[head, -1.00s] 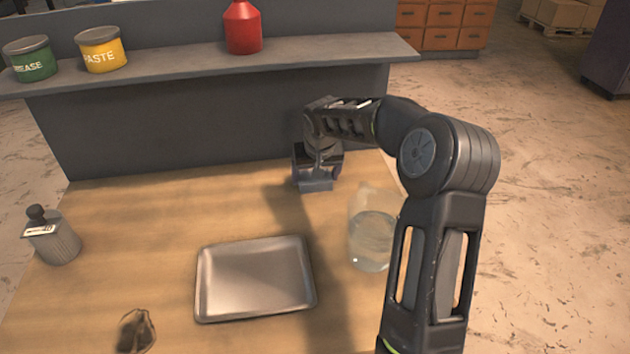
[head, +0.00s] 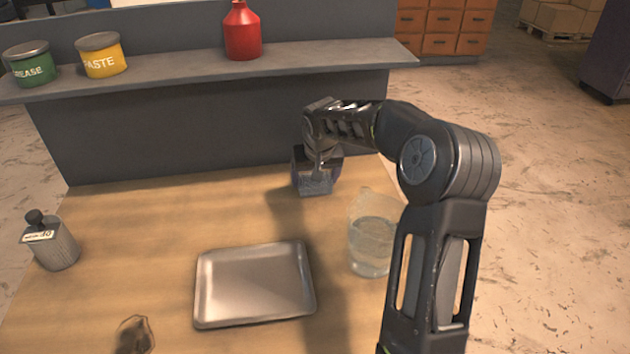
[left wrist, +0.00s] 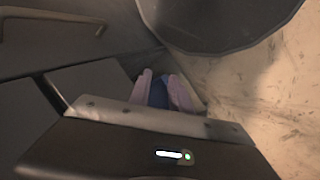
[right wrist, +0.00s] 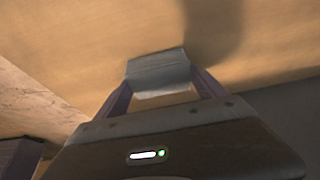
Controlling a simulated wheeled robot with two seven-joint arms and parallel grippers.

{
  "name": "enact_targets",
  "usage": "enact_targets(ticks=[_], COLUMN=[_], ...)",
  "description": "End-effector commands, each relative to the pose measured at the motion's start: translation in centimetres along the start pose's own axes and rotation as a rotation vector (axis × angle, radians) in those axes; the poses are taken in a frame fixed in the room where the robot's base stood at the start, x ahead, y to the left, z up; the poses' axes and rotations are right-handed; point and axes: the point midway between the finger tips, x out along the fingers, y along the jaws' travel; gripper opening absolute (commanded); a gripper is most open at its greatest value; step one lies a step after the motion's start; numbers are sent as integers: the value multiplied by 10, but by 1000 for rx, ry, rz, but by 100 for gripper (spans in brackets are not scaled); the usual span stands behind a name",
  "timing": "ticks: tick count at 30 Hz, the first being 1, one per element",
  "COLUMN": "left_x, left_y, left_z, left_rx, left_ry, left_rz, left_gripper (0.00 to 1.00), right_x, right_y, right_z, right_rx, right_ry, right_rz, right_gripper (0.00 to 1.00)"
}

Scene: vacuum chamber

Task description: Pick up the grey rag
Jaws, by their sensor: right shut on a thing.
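The grey rag (head: 315,183) is a small folded grey piece at the back of the wooden bench. My right gripper (head: 316,170) is shut on it, pointing down near the grey back panel. In the right wrist view, the rag (right wrist: 158,70) sits between the two fingertips above the wood, with a shadow beside it. A gap below it cannot be judged surely. My left gripper (left wrist: 165,92) shows only in the left wrist view, away from the bench. Its pinkish fingers have something blue between or behind them, so its opening is unclear.
A metal tray (head: 254,284) lies mid-bench. A glass beaker of clear liquid (head: 371,247) stands right of it, beside my right arm. A grey bottle (head: 54,247) stands left; a dark small object (head: 134,337) lies front left. The shelf (head: 180,73) holds cans and a red bottle.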

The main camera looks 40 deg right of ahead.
Motion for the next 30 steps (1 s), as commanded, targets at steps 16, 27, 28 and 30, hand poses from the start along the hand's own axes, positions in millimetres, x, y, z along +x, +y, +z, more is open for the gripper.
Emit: enact_targets(ticks=[16,27,28,30], left_x=[27,41,41,42], left_y=[-10,-16,-16,-16], left_z=[0,0,0,0], left_rx=[0,0,0,0], left_ry=[2,3,3,3], left_rz=[0,0,0,0], left_gripper=[24,24,24,24], right_x=[-32,-45,-46,-47], right_y=[-76,-151,-154,-161], right_z=[17,42,44,46], right_rx=[-7,-3,-2,-2], right_ry=[2,2,2,1], right_rz=[-3,-2,-2,-1], right_gripper=[41,41,41,41])
